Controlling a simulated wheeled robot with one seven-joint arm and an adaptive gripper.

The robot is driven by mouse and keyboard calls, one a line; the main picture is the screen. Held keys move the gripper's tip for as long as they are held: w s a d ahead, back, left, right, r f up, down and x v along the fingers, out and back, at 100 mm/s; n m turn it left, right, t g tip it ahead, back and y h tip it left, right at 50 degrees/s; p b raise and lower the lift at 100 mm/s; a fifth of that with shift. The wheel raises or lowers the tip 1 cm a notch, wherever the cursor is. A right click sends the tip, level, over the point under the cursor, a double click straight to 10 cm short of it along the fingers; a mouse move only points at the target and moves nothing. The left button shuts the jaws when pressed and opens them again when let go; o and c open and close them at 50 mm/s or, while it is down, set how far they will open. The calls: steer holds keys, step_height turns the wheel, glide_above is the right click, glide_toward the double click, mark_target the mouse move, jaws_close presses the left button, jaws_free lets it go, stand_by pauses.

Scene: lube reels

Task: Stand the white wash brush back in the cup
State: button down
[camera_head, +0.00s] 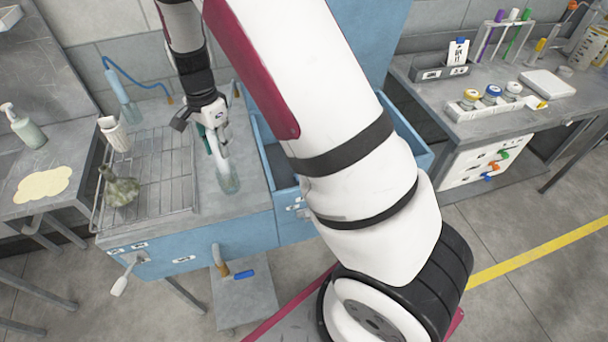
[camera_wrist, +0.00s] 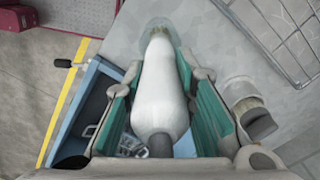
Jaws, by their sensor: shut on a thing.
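The white wash brush (camera_head: 219,149) is in my gripper (camera_head: 213,136), over the grey counter. In the wrist view my gripper (camera_wrist: 158,85) has its green pads on both sides of the thick white body of the brush (camera_wrist: 158,95). A dark stub shows at its near end. The cup (camera_head: 229,183) is clear, faintly green glass and stands on the counter just below my gripper. The brush's lower end appears to be at or inside the cup's mouth; its depth is hard to tell. The cup's clear outline (camera_wrist: 149,27) surrounds the far end of the brush in the wrist view.
A wire rack (camera_head: 165,170) lies left of the cup, with a dark green lumpy thing (camera_head: 121,187) and a pale ribbed cup (camera_head: 114,133) at its left side. A blue open drawer or bin (camera_head: 262,150) is close on the right. Bare counter (camera_head: 215,207) lies in front.

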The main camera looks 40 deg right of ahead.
steer(key=shift+f, duration=0.55)
steer(key=c, duration=1.2)
jaws_free()
steer(key=shift+c, duration=0.2)
step_height(320, 180, up, 12)
